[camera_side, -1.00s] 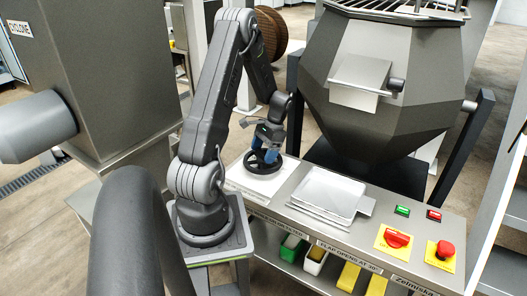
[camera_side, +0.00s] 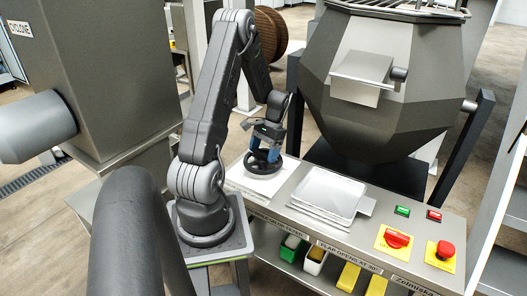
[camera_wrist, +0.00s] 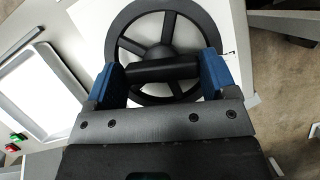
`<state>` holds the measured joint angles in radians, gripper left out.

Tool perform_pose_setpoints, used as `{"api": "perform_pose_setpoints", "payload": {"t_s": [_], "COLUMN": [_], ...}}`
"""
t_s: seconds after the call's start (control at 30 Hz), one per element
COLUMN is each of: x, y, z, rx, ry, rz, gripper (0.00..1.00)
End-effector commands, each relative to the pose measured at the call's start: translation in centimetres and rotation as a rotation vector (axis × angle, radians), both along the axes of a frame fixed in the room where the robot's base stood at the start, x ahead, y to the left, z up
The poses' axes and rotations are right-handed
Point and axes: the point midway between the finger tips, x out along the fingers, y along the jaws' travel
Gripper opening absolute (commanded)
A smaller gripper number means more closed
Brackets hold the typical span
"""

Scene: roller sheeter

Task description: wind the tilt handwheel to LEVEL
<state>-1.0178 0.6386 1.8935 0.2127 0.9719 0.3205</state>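The tilt handwheel (camera_side: 262,168) is a black spoked wheel on a white plate on the bench top, below my gripper. In the wrist view the handwheel (camera_wrist: 122,38) shows its rim, hub and several spokes. A dark crossbar (camera_wrist: 163,70) on it lies between the two blue fingertips of my gripper (camera_wrist: 162,72) and reaches from one to the other. The fingers appear shut on this bar. In the side view my gripper (camera_side: 266,146) points down onto the wheel and partly hides it. A LEVEL mark is not readable in either view.
A stacked metal tray (camera_side: 328,195) lies right of the wheel. Green and red buttons, a red rotary switch (camera_side: 397,239) and a red mushroom button (camera_side: 445,250) sit further right. The big tapered steel hopper (camera_side: 385,95) stands behind the bench, close to my gripper.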

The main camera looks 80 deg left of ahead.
Motion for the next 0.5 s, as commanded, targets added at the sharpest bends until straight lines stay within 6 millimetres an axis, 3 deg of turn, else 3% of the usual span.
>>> {"api": "perform_pose_setpoints", "payload": {"t_s": [0.2,0.5], "x": [-0.03,0.11], "y": [0.01,0.1], "z": [0.01,0.34], "rx": [0.0,0.0], "ry": [0.0,0.0], "rz": [-0.003,-0.005], "gripper": [1.0,1.0]}}
